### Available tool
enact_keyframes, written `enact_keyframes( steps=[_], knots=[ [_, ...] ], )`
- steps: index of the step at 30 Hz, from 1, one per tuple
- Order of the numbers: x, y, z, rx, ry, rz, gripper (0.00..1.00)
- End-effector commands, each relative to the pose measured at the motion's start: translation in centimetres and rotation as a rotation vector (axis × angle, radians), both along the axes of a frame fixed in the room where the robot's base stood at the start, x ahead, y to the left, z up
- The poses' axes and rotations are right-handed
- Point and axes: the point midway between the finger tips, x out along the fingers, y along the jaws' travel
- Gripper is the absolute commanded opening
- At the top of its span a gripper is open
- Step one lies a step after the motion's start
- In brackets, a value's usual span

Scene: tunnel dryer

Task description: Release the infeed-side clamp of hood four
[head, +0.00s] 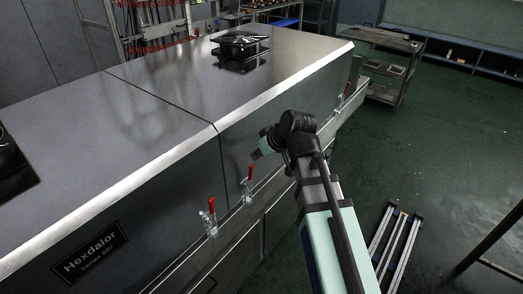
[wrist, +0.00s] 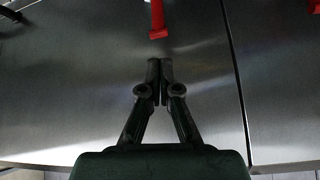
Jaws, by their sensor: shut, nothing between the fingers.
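A red-handled clamp (head: 247,183) sits low on the front of the right-hand hood (head: 290,62), just right of the seam. Its handle stands upright. My gripper (head: 257,155) is beside the hood front, a little above this clamp. In the wrist view my gripper (wrist: 160,64) is shut and empty, with the red handle (wrist: 157,20) just beyond its fingertips and apart from them in the picture. A second red-handled clamp (head: 210,215) is just left of the seam. A third (head: 341,100) is at the hood's far right end. No hood number is readable.
The left-hand hood (head: 90,150) bears a Hexdalor plate (head: 90,252). A fan (head: 240,45) is on the right-hand hood. A ledge runs below the clamps. A cart (head: 390,70) stands behind, and a rail frame (head: 397,240) lies on the open green floor.

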Motion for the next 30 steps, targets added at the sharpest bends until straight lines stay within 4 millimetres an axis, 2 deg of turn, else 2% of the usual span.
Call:
enact_keyframes(
  steps=[6, 13, 30],
  knots=[
    [1.4, 1.4, -2.3, -0.001, 0.002, 0.001, 0.00],
    [2.3, 2.3, -4.0, -0.001, 0.002, 0.001, 0.00],
    [2.4, 2.5, -4.5, 0.001, -0.001, 0.001, 0.00]
  ],
)
